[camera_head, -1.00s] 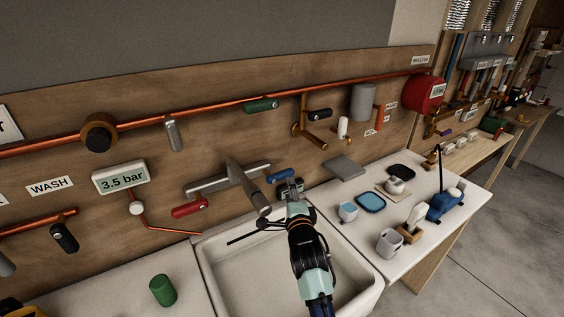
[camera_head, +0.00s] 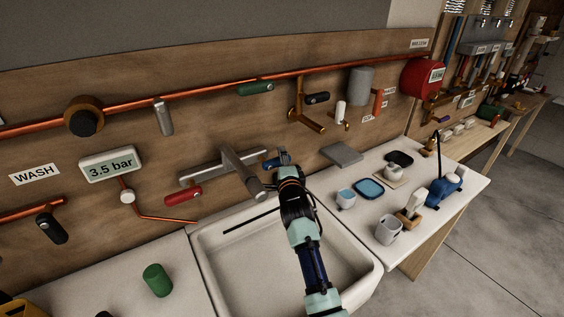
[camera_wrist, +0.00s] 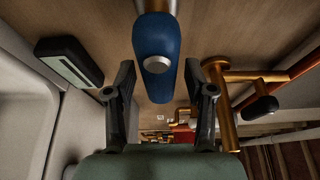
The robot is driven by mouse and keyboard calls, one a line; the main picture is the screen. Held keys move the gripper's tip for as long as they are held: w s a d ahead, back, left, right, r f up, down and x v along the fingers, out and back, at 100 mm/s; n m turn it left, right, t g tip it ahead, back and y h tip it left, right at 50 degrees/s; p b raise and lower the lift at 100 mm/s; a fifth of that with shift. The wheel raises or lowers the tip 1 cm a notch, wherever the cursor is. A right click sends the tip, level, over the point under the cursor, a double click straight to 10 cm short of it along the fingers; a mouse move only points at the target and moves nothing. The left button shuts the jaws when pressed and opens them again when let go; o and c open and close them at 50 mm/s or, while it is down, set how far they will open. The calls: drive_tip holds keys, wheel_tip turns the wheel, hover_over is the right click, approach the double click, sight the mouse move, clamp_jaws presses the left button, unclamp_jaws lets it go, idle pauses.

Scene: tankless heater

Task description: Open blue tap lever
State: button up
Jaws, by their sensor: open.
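The blue tap lever (camera_wrist: 156,40) hangs down in the upper middle of the wrist view, with a round silver screw on its face. My gripper (camera_wrist: 160,85) is open, with one dark finger on each side of the lever and a gap on both sides. In the head view, the blue lever (camera_head: 270,163) shows small at the right end of the grey tap bar and is partly hidden by my gripper (camera_head: 282,157). The red lever (camera_head: 184,196) is at the left end of the same bar.
The tap spout (camera_head: 241,172) juts out over the white sink (camera_head: 350,245), just left of my arm. A copper branch pipe with a black lever (camera_head: 316,98) is to the upper right.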

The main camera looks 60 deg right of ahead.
clamp_jaws()
